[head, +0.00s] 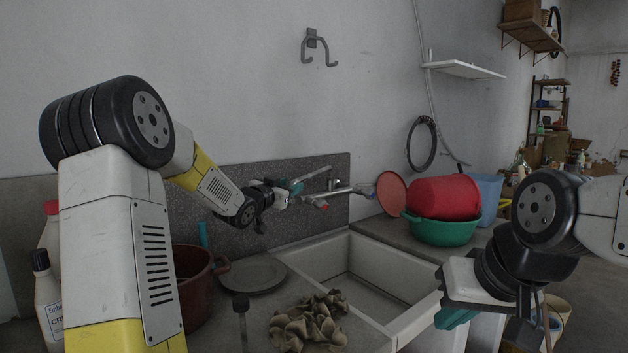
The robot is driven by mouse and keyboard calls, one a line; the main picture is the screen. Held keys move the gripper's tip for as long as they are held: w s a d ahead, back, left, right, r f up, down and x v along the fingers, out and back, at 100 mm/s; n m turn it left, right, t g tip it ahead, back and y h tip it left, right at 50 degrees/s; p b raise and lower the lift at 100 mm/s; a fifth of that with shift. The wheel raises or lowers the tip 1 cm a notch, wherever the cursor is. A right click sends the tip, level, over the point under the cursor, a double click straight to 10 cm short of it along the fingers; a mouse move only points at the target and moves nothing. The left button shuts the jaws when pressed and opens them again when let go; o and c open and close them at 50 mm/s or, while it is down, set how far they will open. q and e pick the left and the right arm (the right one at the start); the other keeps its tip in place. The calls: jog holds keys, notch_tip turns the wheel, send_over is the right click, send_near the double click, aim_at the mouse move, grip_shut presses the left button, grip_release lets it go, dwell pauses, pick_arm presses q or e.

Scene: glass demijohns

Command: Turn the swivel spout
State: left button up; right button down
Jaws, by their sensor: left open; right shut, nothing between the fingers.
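The wall tap (334,186) is mounted on the grey backsplash above the sink, with a red knob and a blue mark on its body. Its metal swivel spout (358,189) appears to reach out to the right, though the parts overlap and are small. My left gripper (298,188) is open, with teal fingertips, just left of the tap. I cannot tell whether it touches the tap. My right gripper (455,318) is shut and empty, low at the right in front of the sink; its fingers are partly hidden.
The white sink (405,318) lies below the tap, its basin empty. A green basin (440,230) with a red tub (444,197) stands right of it. A grey plate (253,275), brown pot (190,290) and crumpled cloth-like pile (308,324) are on the left. Bottles stand far left.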

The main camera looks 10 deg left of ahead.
aim_at(301, 180)
pick_arm(q)
jog(key=x, duration=0.7)
jog(key=shift+w+d, duration=0.15)
jog(key=shift+w, duration=0.2)
jog(key=shift+c, duration=0.4)
grip_shut()
dwell(0.6)
